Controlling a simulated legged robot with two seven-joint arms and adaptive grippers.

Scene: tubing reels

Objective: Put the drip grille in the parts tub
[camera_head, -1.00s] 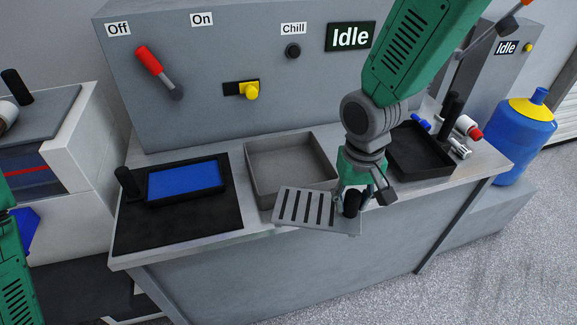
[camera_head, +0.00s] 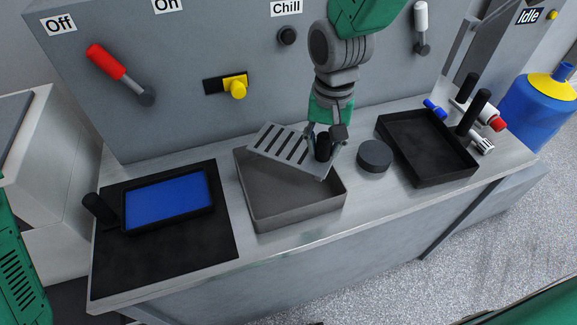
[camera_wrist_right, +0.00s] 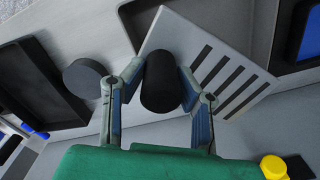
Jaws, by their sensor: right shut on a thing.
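The drip grille (camera_head: 264,151) is a flat grey plate with several dark slots and a black knob. My right gripper (camera_head: 323,148) is shut on that knob. The grille is tilted in the head view and overlaps the back right part of the parts tub (camera_head: 297,213), an open grey box. I cannot tell its exact height over the tub. In the right wrist view the two fingers (camera_wrist_right: 158,88) sit either side of the knob, and the grille (camera_wrist_right: 185,40) reaches to the right beneath them. My left gripper is out of view.
A blue-topped tray (camera_head: 168,200) rests on a black mat (camera_head: 175,258) at the left. The panel with levers rises behind.

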